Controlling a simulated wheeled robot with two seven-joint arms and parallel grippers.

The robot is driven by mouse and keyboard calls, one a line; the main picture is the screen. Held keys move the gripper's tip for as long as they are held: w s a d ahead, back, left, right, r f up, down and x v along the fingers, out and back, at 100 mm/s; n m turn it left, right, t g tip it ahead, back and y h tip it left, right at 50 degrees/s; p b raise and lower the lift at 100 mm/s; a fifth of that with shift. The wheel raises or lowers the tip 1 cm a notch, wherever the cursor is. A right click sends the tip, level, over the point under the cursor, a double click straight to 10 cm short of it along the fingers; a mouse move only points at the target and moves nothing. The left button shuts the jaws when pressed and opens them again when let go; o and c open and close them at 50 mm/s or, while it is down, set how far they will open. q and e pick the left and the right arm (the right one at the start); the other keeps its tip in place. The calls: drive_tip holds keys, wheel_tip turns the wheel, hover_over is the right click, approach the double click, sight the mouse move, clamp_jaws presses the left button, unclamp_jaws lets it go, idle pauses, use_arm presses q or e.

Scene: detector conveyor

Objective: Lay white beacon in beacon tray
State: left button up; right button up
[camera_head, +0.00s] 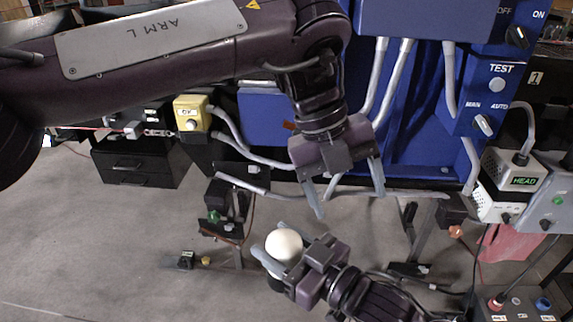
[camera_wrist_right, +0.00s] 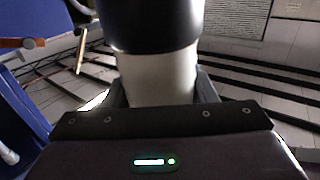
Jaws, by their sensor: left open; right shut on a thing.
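The white beacon (camera_head: 284,246) is held in my right gripper (camera_head: 276,242) in the head view. Its rounded white top faces the camera, and a dark part shows below it. In the right wrist view the beacon (camera_wrist_right: 160,80) stands between the fingers, with a white body and a wide black band above. My left gripper (camera_head: 349,203) is open and empty, above and to the right of the beacon in the picture. I cannot make out a beacon tray in either view.
A blue machine (camera_head: 415,130) with grey conduits fills the back, with a TEST panel (camera_head: 497,85) at its right. A yellow switch box (camera_head: 191,113) is at the left. Control boxes (camera_head: 520,180) stand at the right. The grey floor (camera_head: 110,240) is open at lower left.

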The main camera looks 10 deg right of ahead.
sight(287, 234)
use_arm(q)
drive_tip(key=a+r+n+t+y, duration=0.2)
drive_tip(key=a+r+y, duration=0.3)
drive_tip(key=a, duration=0.4)
use_arm(e)
drive_tip(key=shift+s, duration=0.1)
use_arm(q)
drive_tip(key=shift+h, duration=0.6)
drive_tip(key=f, duration=1.1)
drive_tip(key=shift+s+a, duration=0.1)
drive_tip(key=shift+s, duration=0.15)
drive_tip(key=c, duration=1.2)
use_arm(e)
drive_tip(key=o, duration=1.2)
